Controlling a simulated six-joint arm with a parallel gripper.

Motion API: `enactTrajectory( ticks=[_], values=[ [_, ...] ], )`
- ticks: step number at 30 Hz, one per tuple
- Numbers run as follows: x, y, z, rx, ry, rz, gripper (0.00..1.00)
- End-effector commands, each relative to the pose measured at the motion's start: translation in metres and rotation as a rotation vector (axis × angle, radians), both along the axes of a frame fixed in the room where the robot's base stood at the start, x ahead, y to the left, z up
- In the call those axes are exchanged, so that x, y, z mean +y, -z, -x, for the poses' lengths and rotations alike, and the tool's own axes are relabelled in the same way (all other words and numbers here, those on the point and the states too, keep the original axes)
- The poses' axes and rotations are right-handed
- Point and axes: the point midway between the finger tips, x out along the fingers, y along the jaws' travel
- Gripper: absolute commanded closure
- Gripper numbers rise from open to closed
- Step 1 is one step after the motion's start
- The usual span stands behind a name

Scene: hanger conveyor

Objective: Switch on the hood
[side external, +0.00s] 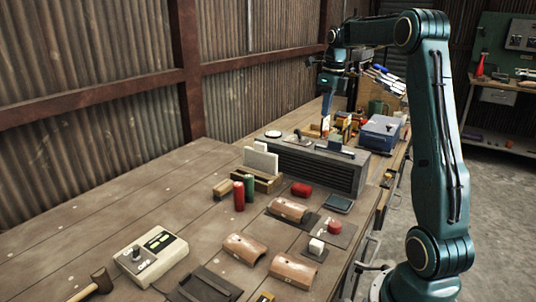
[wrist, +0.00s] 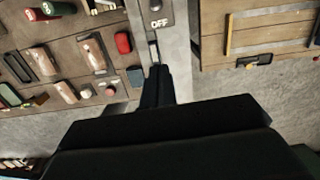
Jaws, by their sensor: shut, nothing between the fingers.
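The hood unit (side external: 318,172) is a long dark grey box with a slatted front on the workbench. Its grey top (wrist: 178,60) runs down the middle of the wrist view. An "OFF" label (wrist: 158,22) is on that top, beside a dark round part cut by the picture's upper edge. A narrow slot-like fitting (wrist: 153,48) lies just ahead of my fingertips. My gripper (side external: 326,115) points down over the far side of the unit. In the wrist view my gripper (wrist: 158,70) is shut and empty, its tips close to the fitting. Contact cannot be told.
A blue bin (side external: 379,135) and cluttered tools stand behind the unit. Red and green cylinders (side external: 239,195), brown curved pieces (side external: 245,248) and a control box (side external: 150,255) lie in front. The bench at left is mostly clear.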

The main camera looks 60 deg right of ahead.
Motion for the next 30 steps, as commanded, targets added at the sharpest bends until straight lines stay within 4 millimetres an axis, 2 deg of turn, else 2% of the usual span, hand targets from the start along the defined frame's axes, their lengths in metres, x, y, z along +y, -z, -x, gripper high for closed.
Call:
enactTrajectory(
  ticks=[14, 30],
  values=[
    [0.061, -0.021, -0.006, -0.034, -0.358, 0.065, 1.00],
    [0.128, -0.037, 0.002, -0.066, -0.786, 0.153, 1.00]
  ],
)
